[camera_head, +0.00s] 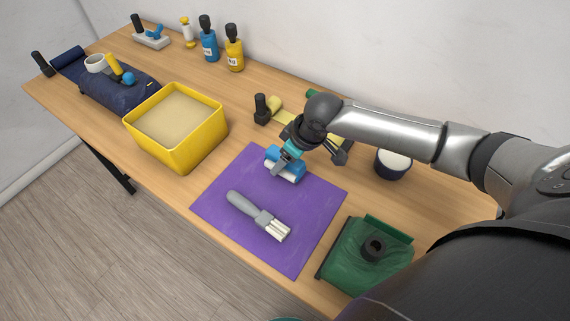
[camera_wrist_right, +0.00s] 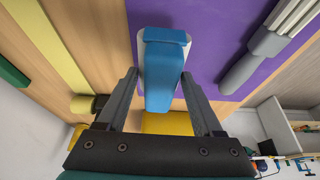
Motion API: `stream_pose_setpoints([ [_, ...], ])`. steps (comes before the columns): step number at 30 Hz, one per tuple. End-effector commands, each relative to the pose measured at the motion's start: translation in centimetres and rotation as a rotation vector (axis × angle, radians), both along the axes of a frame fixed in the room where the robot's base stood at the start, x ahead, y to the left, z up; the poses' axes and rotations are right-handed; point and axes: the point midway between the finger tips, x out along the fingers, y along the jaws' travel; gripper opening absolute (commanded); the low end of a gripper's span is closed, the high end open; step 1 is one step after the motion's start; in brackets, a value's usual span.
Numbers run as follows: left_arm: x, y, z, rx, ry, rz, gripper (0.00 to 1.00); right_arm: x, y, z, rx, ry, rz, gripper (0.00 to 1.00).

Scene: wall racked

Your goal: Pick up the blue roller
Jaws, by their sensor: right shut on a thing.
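The blue roller (camera_head: 271,156), blue on top with a white part below, is on the purple mat (camera_head: 232,185) near its far edge. My right gripper (camera_head: 283,162) reaches down over it and is shut on it, hiding part of it. In the right wrist view the blue roller (camera_wrist_right: 163,72) lies between the two fingers of my right gripper (camera_wrist_right: 160,76), with its white part showing at the edges. I cannot tell whether it is clear of the mat. My left gripper is not in view.
A grey brush (camera_head: 255,213) lies on the mat nearby. A yellow bin (camera_head: 178,155) stands left, a green bag (camera_head: 368,255) at the front right. A dark cup (camera_head: 393,164) stands right of my wrist. Bottles (camera_head: 209,43) stand along the wall.

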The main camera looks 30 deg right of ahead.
Motion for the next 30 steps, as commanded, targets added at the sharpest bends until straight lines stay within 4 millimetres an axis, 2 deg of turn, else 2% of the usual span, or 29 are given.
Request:
stream_pose_setpoints([
  [1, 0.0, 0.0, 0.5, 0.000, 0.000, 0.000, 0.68, 0.2, 0.0, 1.8, 0.001, -0.007, 0.001, 0.07],
  [9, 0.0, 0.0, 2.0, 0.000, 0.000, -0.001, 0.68, 0.1, 0.0, 10.0, -0.001, -0.007, 0.002, 0.07],
  [15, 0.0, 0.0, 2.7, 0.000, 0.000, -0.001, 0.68, 0.1, 0.0, 14.7, 0.000, -0.005, 0.000, 0.07],
  [21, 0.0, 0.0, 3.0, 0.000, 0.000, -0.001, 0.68, 0.1, 0.0, 17.1, 0.001, -0.002, -0.001, 0.07],
  [30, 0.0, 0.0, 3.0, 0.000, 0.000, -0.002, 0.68, 0.0, 0.0, 17.6, 0.001, -0.001, -0.001, 0.07],
])
